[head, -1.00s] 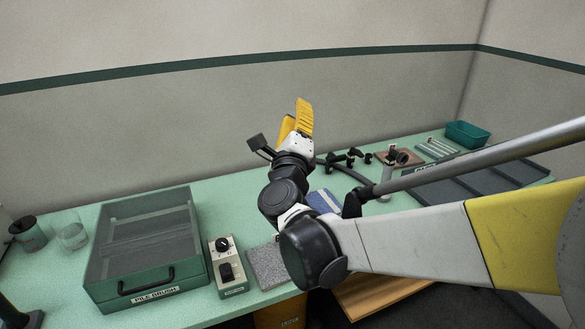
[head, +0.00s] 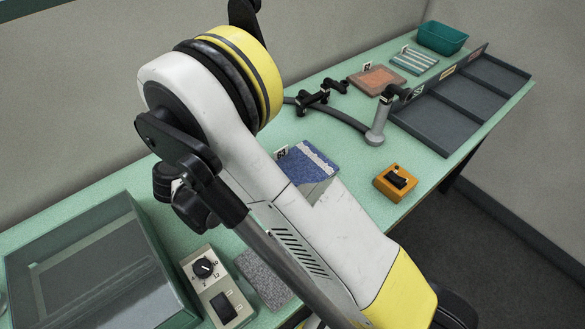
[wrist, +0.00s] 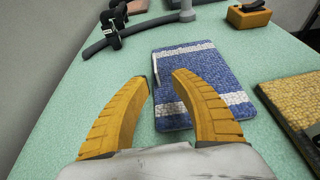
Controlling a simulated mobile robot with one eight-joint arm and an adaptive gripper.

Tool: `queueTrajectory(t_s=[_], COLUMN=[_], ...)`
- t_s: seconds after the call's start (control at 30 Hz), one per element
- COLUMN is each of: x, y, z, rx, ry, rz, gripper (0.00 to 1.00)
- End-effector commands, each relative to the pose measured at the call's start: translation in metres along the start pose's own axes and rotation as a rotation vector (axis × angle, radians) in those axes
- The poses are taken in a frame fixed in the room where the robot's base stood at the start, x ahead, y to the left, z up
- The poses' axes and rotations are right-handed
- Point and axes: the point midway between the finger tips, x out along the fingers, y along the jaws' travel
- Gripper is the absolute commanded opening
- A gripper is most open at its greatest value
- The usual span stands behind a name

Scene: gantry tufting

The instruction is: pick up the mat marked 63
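A blue mat with white bands (wrist: 205,65) lies flat on the green table in the wrist view; it also shows in the head view (head: 318,165), partly covered by my arm. A small number tag (head: 282,152) stands at its edge, too small to read. My gripper (wrist: 160,80) is open and empty, its yellow fingers apart at the mat's near left edge. In the head view my arm hides the gripper. Other mats are orange (head: 372,82), teal striped (head: 414,61), grey speckled (head: 262,277) and tan (wrist: 292,96). I cannot read which is marked 63.
An orange switch box (head: 396,182) sits near the front edge. A curved bar with black clamps (head: 322,98) and a grey post (head: 378,125) lies behind the blue mat. A dark divided tray (head: 450,125) and a teal bin (head: 443,37) stand at the right, a green box (head: 150,250) at the left.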

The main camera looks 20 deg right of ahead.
Motion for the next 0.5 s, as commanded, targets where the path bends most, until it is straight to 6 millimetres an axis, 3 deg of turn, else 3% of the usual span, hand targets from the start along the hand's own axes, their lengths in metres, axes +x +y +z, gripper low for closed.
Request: queueTrajectory(t_s=[0.5], x=[0.069], y=[0.004], z=[-0.001], rx=[0.0], ry=[-0.001], rz=[-0.001], gripper=[0.29])
